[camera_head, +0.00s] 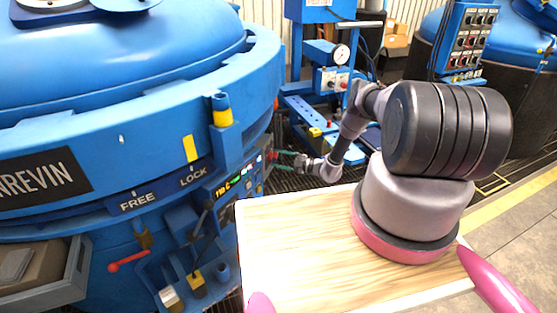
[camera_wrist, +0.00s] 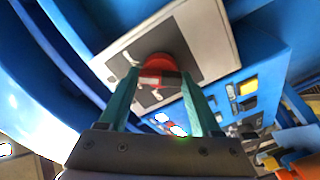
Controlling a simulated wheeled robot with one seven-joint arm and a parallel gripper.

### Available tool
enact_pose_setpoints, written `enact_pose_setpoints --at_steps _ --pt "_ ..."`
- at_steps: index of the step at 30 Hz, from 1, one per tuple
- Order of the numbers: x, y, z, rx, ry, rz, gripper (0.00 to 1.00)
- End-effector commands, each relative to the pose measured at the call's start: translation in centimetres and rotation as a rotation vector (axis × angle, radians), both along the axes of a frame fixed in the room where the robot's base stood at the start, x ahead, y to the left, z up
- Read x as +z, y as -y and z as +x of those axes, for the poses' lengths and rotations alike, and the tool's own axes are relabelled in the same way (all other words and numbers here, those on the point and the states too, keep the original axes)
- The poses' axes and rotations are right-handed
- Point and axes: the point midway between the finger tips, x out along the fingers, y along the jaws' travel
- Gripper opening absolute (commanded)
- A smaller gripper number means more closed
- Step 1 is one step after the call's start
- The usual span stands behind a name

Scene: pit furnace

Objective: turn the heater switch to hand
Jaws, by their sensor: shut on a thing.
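The heater switch appears to be the round red knob (camera_wrist: 157,66) on a light grey plate (camera_wrist: 205,35), with a dark and pale bar across its front. My gripper (camera_wrist: 158,84) has its green fingers on both sides of this knob and is shut on it. The fingertips cover part of its sides. The labels on the plate are too blurred to read, so I cannot tell the switch's position. In the head view my gripper (camera_head: 275,158) reaches the side of the blue furnace's control panel (camera_head: 240,183), and the knob is mostly hidden.
The blue furnace (camera_head: 120,120) fills the left, with a FREE/LOCK plate (camera_head: 160,188) and a red lever (camera_head: 128,262). A blue stand with a gauge (camera_head: 341,54) is behind my arm.

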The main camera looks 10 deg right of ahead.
Motion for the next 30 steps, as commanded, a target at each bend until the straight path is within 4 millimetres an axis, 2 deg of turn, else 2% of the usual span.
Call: enact_pose_setpoints --at_steps 12,30 --pt "-0.11 0.14 -0.04 -0.001 -0.175 0.104 0.09" --pt "-0.14 0.16 -0.06 -0.002 -0.206 0.125 0.09"
